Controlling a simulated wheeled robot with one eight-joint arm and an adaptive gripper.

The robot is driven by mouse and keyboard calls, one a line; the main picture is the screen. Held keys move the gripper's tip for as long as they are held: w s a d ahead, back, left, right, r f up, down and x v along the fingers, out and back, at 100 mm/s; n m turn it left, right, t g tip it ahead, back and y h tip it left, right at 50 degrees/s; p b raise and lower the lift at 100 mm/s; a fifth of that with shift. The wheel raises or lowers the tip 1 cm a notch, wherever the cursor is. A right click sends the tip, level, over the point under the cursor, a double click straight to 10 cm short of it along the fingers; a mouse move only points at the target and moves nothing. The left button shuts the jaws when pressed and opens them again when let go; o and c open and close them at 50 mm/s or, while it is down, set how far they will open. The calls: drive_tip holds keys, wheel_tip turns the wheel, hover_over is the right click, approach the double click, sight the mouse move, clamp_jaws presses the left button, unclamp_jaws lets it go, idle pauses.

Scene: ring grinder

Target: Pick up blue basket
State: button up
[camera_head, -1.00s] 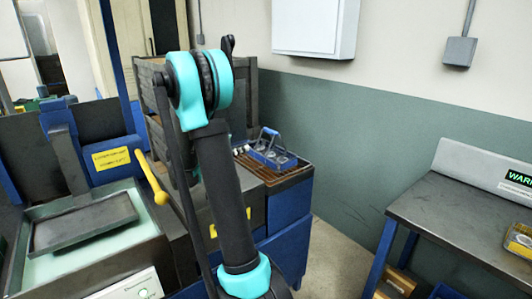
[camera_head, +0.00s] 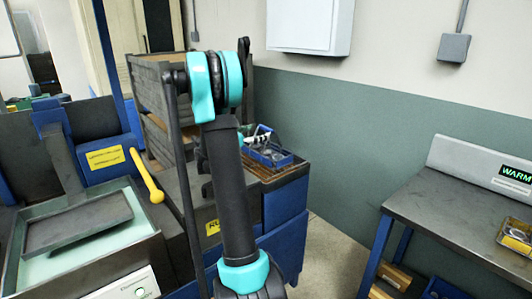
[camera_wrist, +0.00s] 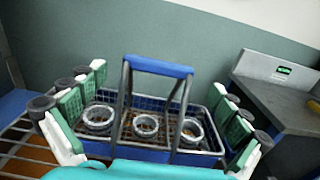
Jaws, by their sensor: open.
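The blue basket (camera_wrist: 160,155) is a wire basket with a raised blue-topped handle (camera_wrist: 158,66) and three metal rings inside. In the head view the basket (camera_head: 272,158) sits on the slatted top of a cabinet at the centre. My gripper (camera_wrist: 160,92) is open in the wrist view, with its green-padded fingers spread to the left and right of the basket and its handle. The handle stands upright between the fingers, with nothing gripped. In the head view my arm hides most of the gripper and part of the basket.
The basket stands on a brown slatted rack (camera_wrist: 20,150). A grey table (camera_head: 455,215) with a "WARM" display stands at right, with a yellow tray (camera_head: 516,238). A grinder with a yellow lever (camera_head: 147,177) is at left. The wall is close behind the basket.

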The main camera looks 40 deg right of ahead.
sight(264, 129)
drive_tip(key=d, duration=0.4)
drive_tip(key=shift+w+d, duration=0.3)
drive_tip(key=shift+c, duration=0.2)
drive_tip(key=c, duration=1.7)
drive_tip(key=shift+c, duration=0.6)
drive_tip(key=shift+r, duration=0.15)
